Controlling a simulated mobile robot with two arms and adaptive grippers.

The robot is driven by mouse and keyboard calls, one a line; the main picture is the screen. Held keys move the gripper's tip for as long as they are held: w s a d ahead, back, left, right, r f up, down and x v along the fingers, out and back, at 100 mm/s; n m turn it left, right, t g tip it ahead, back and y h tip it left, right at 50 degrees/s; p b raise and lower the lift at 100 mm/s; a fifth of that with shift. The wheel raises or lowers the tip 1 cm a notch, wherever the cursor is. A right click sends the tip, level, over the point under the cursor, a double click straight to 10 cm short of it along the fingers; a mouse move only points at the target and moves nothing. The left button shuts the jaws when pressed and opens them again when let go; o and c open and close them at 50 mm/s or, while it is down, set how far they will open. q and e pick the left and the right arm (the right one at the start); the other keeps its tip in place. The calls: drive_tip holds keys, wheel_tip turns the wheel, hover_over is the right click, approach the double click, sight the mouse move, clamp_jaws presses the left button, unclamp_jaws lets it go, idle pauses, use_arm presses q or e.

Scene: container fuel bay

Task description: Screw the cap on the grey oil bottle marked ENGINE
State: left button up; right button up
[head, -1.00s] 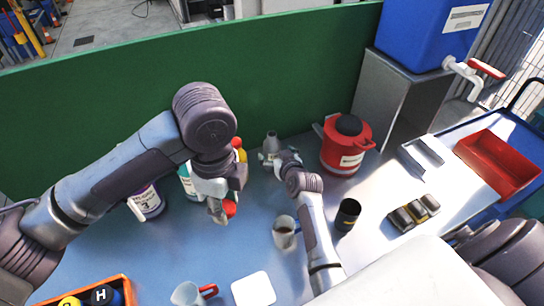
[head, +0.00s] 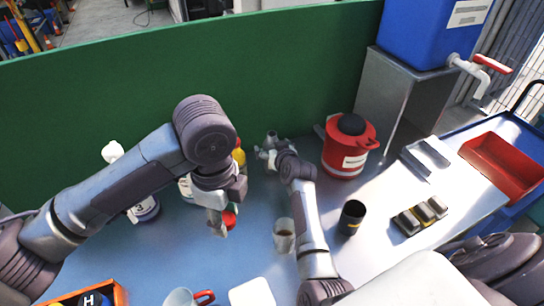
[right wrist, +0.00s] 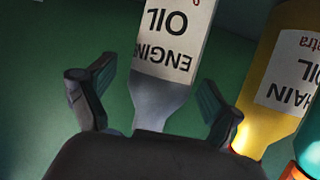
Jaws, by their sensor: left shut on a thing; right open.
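The grey bottle (right wrist: 165,60) marked ENGINE OIL shows in the right wrist view, its lettering upside down and its neck between the two fingers. My right gripper (right wrist: 150,105) is open, one finger on each side of the bottle and apart from it. In the head view the grey bottle (head: 271,137) stands near the green wall, partly hidden by my right gripper (head: 268,153). My left gripper (head: 222,224) is shut on a small red cap (head: 229,219) above the table, left of and nearer than the bottle. The cap is partly hidden by the fingers.
A yellow chain oil bottle (right wrist: 275,85) stands close beside the grey one. A red canister (head: 345,160) is to the right. A mug (head: 284,236), black cup (head: 351,217), white square (head: 252,294) and red-handled jug (head: 182,298) stand nearer. An orange crate (head: 118,290) is front left.

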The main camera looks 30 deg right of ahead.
sight(274, 139)
drive_tip(key=shift+c, duration=0.3)
use_arm(q)
drive_tip(key=shift+w, duration=0.1)
use_arm(e)
drive_tip(key=shift+f, duration=0.1)
drive_tip(key=c, duration=1.2)
use_arm(q)
drive_tip(key=shift+f, duration=0.1)
use_arm(e)
drive_tip(key=shift+r, duration=0.2)
